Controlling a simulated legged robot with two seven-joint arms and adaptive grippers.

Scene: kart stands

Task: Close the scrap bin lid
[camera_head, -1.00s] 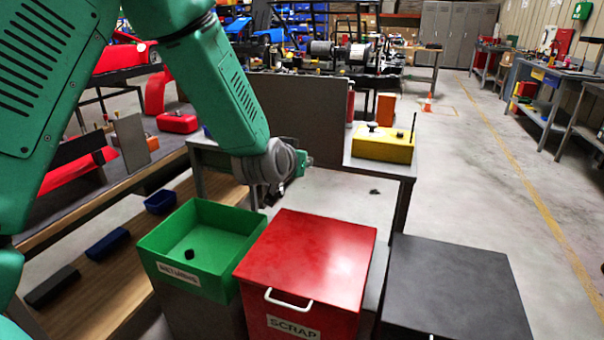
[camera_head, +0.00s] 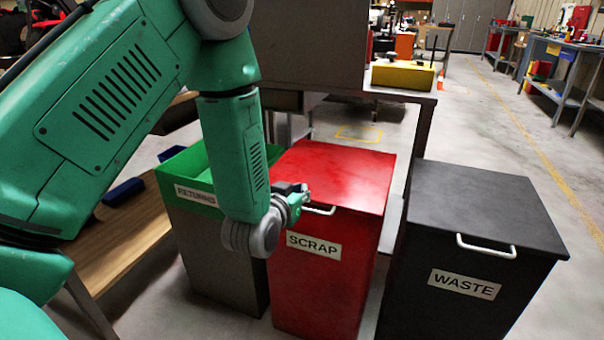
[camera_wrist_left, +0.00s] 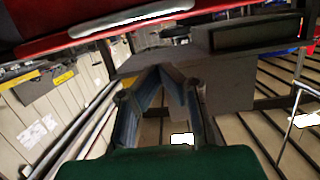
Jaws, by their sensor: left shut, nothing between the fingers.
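The red scrap bin (camera_head: 320,280) stands upright in the middle of the head view, with a white SCRAP label on its front. Its red lid (camera_head: 345,170) lies flat over the top, and no gap shows. A white handle (camera_head: 320,210) is at the lid's front edge. My left gripper (camera_head: 302,194) is shut and empty, just left of the handle at the front edge; I cannot tell whether it touches. In the left wrist view the fingers (camera_wrist_left: 165,72) are together, apart from the white handle (camera_wrist_left: 130,18) and red edge above. My right gripper is not in view.
The grey returns bin (camera_head: 215,250) with a green top stands to the left, partly behind my arm. The black waste bin (camera_head: 480,215) stands close on the right. A table with a yellow box (camera_head: 403,75) is behind. Floor at the right is open.

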